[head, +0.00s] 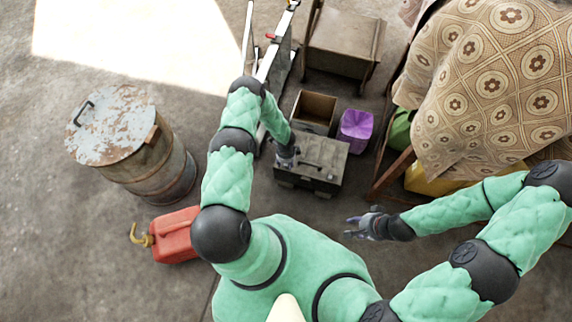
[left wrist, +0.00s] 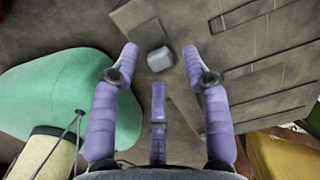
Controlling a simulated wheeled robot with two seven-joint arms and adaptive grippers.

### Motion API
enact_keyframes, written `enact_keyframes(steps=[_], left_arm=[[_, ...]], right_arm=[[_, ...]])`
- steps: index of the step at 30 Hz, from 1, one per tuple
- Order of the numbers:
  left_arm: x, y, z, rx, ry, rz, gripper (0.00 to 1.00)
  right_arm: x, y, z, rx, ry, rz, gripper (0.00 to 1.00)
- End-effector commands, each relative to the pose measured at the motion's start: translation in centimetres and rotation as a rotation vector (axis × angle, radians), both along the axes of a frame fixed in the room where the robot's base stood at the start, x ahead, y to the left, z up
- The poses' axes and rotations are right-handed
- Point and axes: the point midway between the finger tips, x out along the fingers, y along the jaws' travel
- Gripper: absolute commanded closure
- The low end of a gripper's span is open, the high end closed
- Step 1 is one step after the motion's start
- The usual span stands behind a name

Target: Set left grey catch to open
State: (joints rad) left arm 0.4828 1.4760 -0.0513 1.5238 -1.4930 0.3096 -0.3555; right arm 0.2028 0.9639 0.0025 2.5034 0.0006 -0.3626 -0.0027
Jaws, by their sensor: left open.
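A dark grey toolbox (head: 325,158) with a handle on its lid stands on the floor in front of me. In the left wrist view its ribbed dark face (left wrist: 265,75) fills the upper right. A small light grey catch (left wrist: 159,59) shows there, just beyond and between the fingertips, apart from them as far as I can see. My left gripper (head: 287,159) is open and empty at the toolbox's left side; its purple fingers (left wrist: 160,52) are spread. In the head view the gripper and arm hide the catch. My right gripper (head: 360,225) is open and empty, right of and nearer than the toolbox.
An open wooden box (head: 315,106) and a purple container (head: 356,127) stand behind the toolbox. A rusty barrel (head: 150,150) and a red jerrycan (head: 174,237) are to the left. A cloth-covered bench (head: 480,80) is at the right. Bare floor lies between my grippers.

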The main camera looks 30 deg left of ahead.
Motion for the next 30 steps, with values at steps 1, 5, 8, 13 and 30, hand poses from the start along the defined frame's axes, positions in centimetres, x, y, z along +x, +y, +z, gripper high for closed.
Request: enact_keyframes(steps=[1,5,8,13,30], left_arm=[[0.0,0.0,-0.6,0.000,0.000,0.001,0.53],[0.0,0.0,-1.1,0.000,-0.001,0.001,0.53],[0.0,0.0,-1.2,0.000,-0.001,0.001,0.53],[0.0,0.0,-1.1,0.000,-0.001,0.001,0.53],[-0.9,0.5,-0.9,0.002,0.001,0.001,1.00]], right_arm=[[0.0,0.0,-0.4,0.000,0.000,0.000,0.60],[0.0,0.0,-0.6,0.000,0.000,0.000,0.60],[0.0,0.0,-0.6,0.000,0.000,0.000,0.60],[0.0,0.0,-0.5,0.000,0.000,0.000,0.60],[0.0,0.0,0.5,0.000,0.000,0.000,0.60]])
